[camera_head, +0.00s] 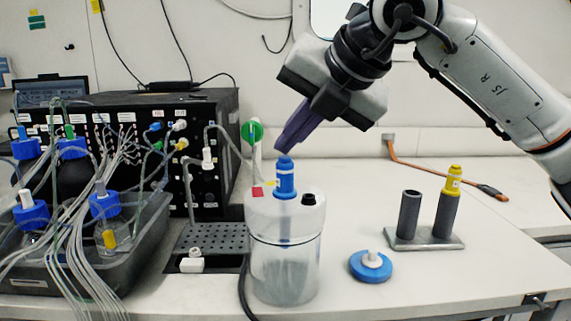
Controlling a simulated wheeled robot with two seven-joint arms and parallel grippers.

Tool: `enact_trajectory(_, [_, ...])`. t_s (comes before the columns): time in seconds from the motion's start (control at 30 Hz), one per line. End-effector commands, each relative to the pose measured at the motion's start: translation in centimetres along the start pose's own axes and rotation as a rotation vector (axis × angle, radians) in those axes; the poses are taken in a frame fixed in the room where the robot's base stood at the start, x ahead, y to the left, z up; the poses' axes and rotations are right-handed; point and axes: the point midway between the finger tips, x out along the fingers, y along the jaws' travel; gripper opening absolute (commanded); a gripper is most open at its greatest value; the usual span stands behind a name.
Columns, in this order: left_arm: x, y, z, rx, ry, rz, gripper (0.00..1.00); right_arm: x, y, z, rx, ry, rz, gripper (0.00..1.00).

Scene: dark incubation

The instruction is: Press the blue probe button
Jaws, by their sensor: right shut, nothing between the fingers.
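The blue probe (285,180) stands upright in the lid of a clear, translucent vessel (286,262) near the middle of the bench. Its rounded blue button (285,162) is at the top. My right gripper (283,146) reaches in from the upper right with its purple fingers shut and empty. The fingertips point down and left and are just above the button; I cannot tell whether they touch it. My left gripper is not in view.
A black control box (150,120) with many cables and a dark tray (135,250) of blue-capped bottles fill the left. A metal stand (425,241) with a yellow-topped probe (452,183) and a blue disc cap (371,267) lie right. Bench between is clear.

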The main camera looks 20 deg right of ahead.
Motion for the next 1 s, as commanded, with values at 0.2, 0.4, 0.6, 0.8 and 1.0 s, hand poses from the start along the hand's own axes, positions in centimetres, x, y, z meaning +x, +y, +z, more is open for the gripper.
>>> enact_trajectory(0.2, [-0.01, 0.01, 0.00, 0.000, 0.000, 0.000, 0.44, -0.01, 0.01, 0.01, 0.000, 0.000, 0.000, 0.00])
enact_trajectory(0.4, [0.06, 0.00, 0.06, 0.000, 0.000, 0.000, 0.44, 0.07, -0.04, -0.05, 0.000, 0.000, 0.000, 0.00])
enact_trajectory(0.6, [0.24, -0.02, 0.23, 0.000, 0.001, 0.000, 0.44, 0.23, -0.16, -0.17, 0.000, 0.000, 0.000, 0.00])
enact_trajectory(0.8, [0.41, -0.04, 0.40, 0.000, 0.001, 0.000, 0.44, 0.40, -0.29, -0.30, 0.000, 0.001, -0.001, 0.00])
enact_trajectory(1.0, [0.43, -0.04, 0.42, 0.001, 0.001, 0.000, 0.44, 0.46, -0.33, -0.35, 0.000, 0.002, -0.002, 0.00])
